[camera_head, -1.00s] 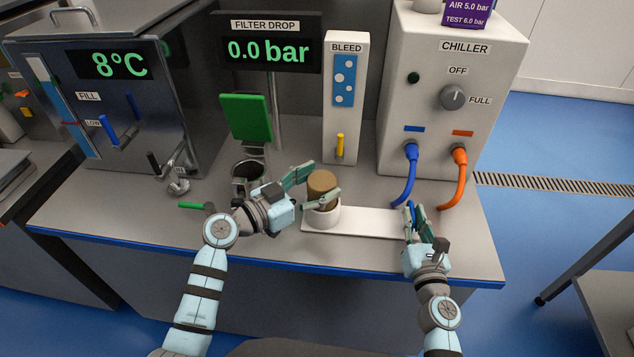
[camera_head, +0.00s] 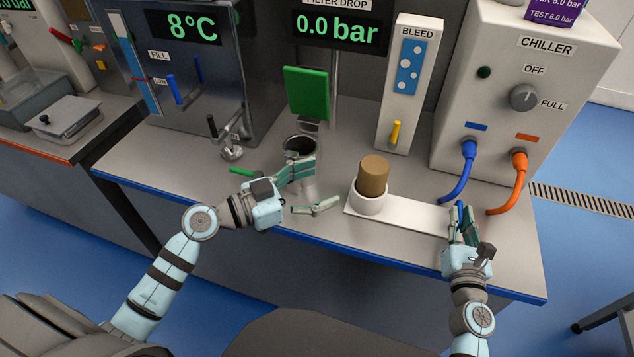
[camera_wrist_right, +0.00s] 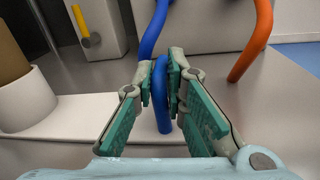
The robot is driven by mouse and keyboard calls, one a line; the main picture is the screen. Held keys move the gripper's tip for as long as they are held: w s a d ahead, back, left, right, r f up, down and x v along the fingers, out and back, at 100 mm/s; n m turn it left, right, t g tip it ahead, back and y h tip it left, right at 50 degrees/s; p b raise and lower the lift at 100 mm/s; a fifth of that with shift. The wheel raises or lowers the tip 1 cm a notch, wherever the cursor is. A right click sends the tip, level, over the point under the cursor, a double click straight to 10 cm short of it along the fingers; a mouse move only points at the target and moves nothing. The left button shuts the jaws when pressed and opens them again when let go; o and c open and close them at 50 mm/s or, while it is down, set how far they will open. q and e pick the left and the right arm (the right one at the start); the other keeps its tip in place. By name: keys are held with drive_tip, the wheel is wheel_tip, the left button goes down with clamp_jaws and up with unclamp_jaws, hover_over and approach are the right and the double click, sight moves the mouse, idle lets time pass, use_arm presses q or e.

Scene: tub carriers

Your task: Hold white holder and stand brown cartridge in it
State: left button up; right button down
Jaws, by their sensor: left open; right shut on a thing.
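The brown cartridge (camera_head: 373,174) stands upright in the round cup of the white holder (camera_head: 408,213), its upper part above the rim. The cartridge's side also shows at the left edge of the right wrist view (camera_wrist_right: 10,60), with the white holder (camera_wrist_right: 85,118) below it. My left gripper (camera_head: 323,187) is open and empty, left of the cup and apart from it. My right gripper (camera_head: 463,222) is shut on the holder's upright blue handle (camera_wrist_right: 162,100) at the plate's right end. The cartridge's lower end is hidden inside the cup.
Behind the left gripper is a metal filter cup (camera_head: 299,146) with a green lid (camera_head: 306,93). The bleed box (camera_head: 408,90) stands behind the holder. Blue (camera_head: 466,170) and orange hoses (camera_head: 508,190) hang from the chiller (camera_head: 510,80) near my right gripper. The bench's blue front edge (camera_head: 370,258) is close.

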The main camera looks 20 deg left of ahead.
drive_tip(key=shift+s+f, duration=0.1)
drive_tip(key=shift+f, duration=0.25)
drive_tip(key=c, duration=1.6)
unclamp_jaws()
drive_tip(key=shift+o, duration=0.2)
drive_tip(key=shift+w, duration=0.2)
drive_tip(key=shift+s+r, duration=0.1)
